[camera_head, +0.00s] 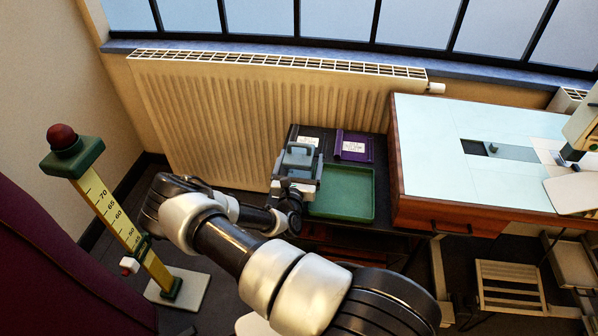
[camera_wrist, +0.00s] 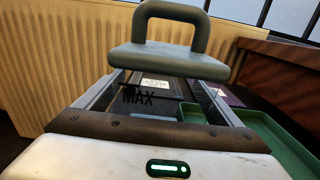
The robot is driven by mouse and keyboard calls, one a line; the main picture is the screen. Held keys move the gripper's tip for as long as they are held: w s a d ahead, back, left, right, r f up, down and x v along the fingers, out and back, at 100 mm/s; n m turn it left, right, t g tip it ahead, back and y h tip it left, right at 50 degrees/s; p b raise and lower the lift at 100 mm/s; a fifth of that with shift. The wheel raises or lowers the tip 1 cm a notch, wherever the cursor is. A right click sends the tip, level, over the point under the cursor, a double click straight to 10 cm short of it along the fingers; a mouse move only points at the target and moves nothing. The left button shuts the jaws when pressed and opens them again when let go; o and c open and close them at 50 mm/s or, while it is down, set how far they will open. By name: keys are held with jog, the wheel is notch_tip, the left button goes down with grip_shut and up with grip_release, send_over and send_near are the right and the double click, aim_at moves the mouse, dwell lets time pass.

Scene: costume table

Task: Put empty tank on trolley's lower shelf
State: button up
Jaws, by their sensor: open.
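The tank (camera_head: 299,156) is grey-blue with a loop handle on its lid. It stands at the left of the dark trolley top (camera_head: 378,152). In the wrist view its grey handle and lid (camera_wrist: 168,58) fill the upper middle, and a "MAX" mark shows on its clear wall, with no water visible behind it. My gripper (camera_head: 297,178) is open right at the tank, on its near side. Whether the fingers touch the tank is unclear. The trolley's lower shelf is mostly hidden behind my arm and under the top.
A green tray (camera_head: 343,217) lies right of the tank on the trolley. A purple booklet (camera_head: 354,146) and a white card are behind. A radiator (camera_head: 230,120) stands behind, a pale-topped table (camera_head: 480,125) at right. A yellow measuring stand (camera_head: 108,208) is at left.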

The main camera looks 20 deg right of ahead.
jog(key=shift+w+d, duration=0.2)
jog(key=shift+w, duration=0.15)
jog(key=c, duration=1.4)
